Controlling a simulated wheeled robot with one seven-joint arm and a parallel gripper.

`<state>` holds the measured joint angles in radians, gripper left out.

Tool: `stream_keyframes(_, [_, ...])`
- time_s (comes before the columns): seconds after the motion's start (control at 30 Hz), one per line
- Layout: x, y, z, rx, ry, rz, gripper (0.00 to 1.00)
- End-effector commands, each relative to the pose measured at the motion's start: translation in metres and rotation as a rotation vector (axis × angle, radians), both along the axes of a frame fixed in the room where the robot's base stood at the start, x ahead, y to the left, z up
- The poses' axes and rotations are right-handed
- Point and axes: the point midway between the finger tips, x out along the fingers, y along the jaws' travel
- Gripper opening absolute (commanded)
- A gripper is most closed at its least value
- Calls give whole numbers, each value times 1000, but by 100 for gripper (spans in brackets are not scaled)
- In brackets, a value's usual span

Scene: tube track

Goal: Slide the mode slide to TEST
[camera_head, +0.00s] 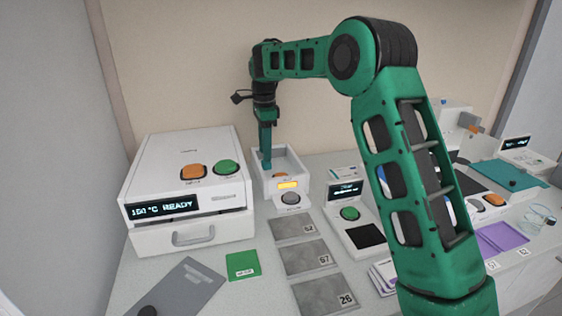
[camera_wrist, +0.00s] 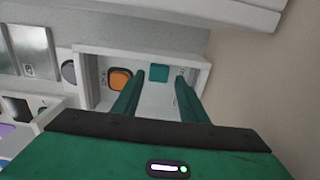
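The mode slide seems to be the small teal block (camera_wrist: 159,73) inside a white open-topped box (camera_wrist: 202,80); its labels are too small to read. An orange button (camera_wrist: 121,79) sits left of it in the wrist view. My gripper (camera_wrist: 158,78) is open, its two fingers spread with the teal block showing between and just beyond their tips. I cannot tell whether they touch it. In the head view my gripper (camera_head: 266,164) points straight down into the same white box (camera_head: 300,166), where the slide is hidden.
A white heater unit reading "150 °C READY" (camera_head: 160,209) stands left of the box. A green-button device (camera_head: 349,213) stands at right.

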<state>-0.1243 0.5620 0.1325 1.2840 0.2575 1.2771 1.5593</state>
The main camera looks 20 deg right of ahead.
Motion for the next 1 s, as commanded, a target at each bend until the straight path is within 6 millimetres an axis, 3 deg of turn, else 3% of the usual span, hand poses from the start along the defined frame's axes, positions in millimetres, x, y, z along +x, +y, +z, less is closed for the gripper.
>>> stream_keyframes(0.5, [0,0,41,0,0,-2,39])
stream_keyframes(1.0, [0,0,43,0,1,-1,39])
